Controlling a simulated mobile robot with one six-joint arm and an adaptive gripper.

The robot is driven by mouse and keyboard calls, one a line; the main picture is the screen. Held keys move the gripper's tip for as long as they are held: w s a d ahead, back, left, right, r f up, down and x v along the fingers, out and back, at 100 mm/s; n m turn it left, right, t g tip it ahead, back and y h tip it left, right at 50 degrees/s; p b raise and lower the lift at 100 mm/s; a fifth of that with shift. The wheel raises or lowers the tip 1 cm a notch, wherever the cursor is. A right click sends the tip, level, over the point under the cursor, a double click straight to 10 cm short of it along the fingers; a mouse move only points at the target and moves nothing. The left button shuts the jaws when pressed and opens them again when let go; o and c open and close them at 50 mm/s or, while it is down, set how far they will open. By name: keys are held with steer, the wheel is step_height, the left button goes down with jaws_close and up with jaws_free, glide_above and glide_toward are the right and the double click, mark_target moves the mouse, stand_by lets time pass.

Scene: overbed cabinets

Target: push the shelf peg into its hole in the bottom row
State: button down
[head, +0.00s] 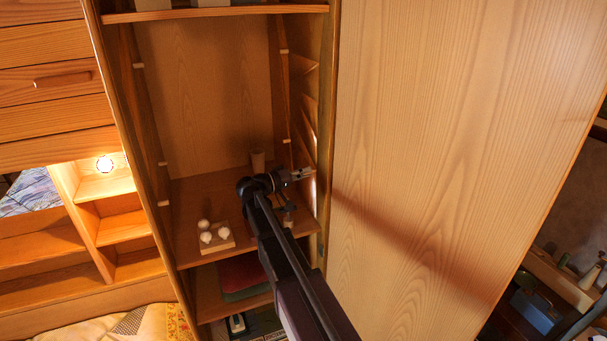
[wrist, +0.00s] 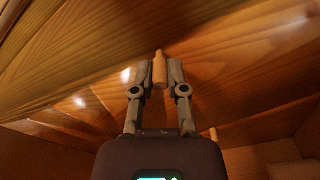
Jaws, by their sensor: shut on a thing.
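My gripper (head: 304,173) is inside the open cabinet, close to its right side wall. In the wrist view my gripper (wrist: 159,78) is shut on the shelf peg (wrist: 159,68), a small light wooden pin between the fingertips. The peg's narrow tip points at the wooden side wall (wrist: 85,75). I cannot tell whether the tip touches the wall or is in a hole. The hole itself is not visible. In the head view the held peg is too small to make out. Another light peg (wrist: 213,133) sticks out of the wall in the wrist view.
Light pegs sit in the left wall (head: 163,164) and right wall (head: 284,52). The open door (head: 440,170) is on the right.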

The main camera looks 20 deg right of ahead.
steer(key=shift+d, duration=0.75)
stand_by(0.3)
steer(key=c, duration=0.6)
jaws_free()
